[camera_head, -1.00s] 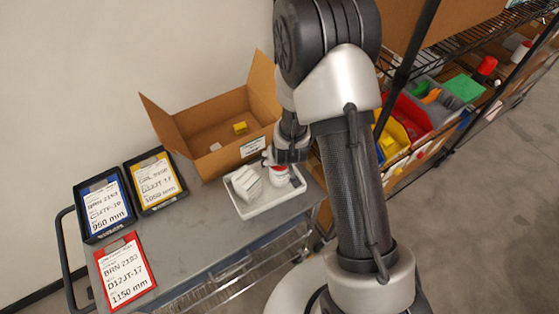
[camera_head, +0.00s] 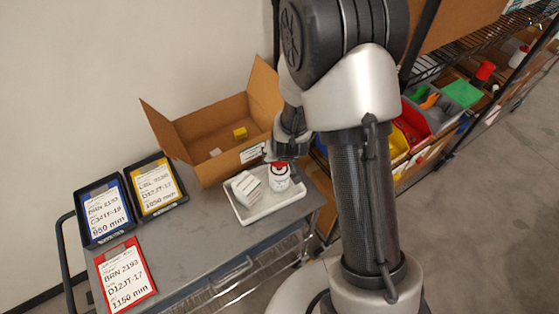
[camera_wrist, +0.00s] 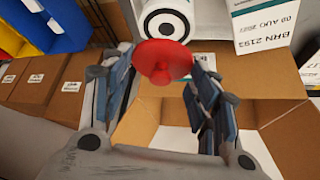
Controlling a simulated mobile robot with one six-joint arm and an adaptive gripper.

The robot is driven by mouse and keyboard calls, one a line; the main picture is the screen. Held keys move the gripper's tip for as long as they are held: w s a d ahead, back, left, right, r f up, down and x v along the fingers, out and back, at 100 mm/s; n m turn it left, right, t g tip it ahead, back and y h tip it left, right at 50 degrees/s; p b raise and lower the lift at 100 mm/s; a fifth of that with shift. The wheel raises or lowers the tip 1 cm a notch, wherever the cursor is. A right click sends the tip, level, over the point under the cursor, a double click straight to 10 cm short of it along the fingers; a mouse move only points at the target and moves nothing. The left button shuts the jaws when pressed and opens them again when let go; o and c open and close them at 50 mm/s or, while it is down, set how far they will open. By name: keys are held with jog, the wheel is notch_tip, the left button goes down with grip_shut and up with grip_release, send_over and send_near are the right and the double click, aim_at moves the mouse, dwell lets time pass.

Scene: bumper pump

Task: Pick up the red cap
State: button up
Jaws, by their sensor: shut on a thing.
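The red cap (camera_wrist: 163,62) sits between the fingertips of my gripper (camera_wrist: 160,70) in the wrist view, with a finger on each side. My gripper is shut on it. In the head view the red cap (camera_head: 278,166) is a small red patch just under my gripper (camera_head: 280,160), partly hidden by it. A white round container (camera_head: 280,181) with a dark ring is directly below the cap in the white tray (camera_head: 246,217). The container also shows behind the cap in the wrist view (camera_wrist: 167,9). I cannot tell whether cap and container touch.
White boxes (camera_head: 246,188) stand left of the container in the tray. An open cardboard box (camera_head: 215,168) with a yellow block (camera_head: 240,133) is behind. Blue, yellow and red framed labels lie on the cart's left. A shelf with bins (camera_head: 438,103) is at right.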

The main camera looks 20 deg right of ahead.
notch_tip(320, 180, up, 15)
jog(key=p, duration=0.8)
